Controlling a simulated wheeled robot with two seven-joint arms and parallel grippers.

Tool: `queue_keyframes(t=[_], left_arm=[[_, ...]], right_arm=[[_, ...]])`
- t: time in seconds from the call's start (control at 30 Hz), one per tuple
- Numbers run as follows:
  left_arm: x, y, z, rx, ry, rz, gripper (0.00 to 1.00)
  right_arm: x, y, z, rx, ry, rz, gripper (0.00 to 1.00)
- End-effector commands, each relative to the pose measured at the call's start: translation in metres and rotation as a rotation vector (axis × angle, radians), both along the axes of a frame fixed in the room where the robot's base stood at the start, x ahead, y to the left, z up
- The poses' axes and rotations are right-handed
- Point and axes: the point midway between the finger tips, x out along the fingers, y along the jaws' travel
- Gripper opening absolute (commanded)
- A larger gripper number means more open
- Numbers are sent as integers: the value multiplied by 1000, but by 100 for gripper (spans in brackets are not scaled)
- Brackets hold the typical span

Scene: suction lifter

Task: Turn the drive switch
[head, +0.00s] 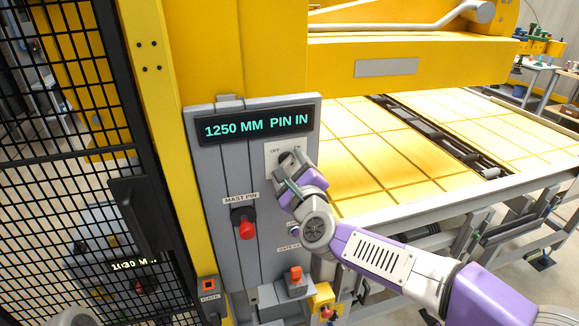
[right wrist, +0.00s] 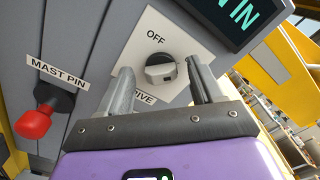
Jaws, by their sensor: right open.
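The drive switch (right wrist: 160,67) is a dark, round knob with a pale grip on a white plate (right wrist: 180,35) marked OFF, with a partly hidden label ending in "IVE" below. In the head view the switch (head: 285,157) is partly hidden behind my right gripper (head: 291,172). In the right wrist view my right gripper (right wrist: 163,88) is open and empty, its two fingers pointing at the plate. The knob shows between the fingertips, and I see no contact with it.
A display (head: 256,124) reads "1250 MM PIN IN" above the switch. A red-knobbed MAST PIN lever (head: 246,229) is at the lower left of the panel. An orange-red toggle (head: 295,273) sits below. A black mesh gate (head: 66,150) stands left; a yellow-lit table (head: 400,140) lies right.

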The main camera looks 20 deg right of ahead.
Motion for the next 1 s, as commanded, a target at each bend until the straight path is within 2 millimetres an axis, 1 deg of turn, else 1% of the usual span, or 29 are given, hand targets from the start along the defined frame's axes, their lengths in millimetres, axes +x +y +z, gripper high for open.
queue_keyframes(t=[0.1,0.3,0.33,0.6,0.7,1.0], left_arm=[[0,0,0,0,0,0,66],[0,0,0,0,0,0,66],[0,0,0,0,0,0,66],[0,0,0,0,0,0,66],[0,0,0,0,0,0,66],[0,0,-1,0,0,0,66]], right_arm=[[4,0,0,0,1,-1,66],[4,0,0,-1,1,-1,66],[4,0,0,-1,1,-1,64],[4,0,0,-1,0,0,23],[4,0,0,-1,0,0,10],[4,0,-1,-44,-2,0,10]])
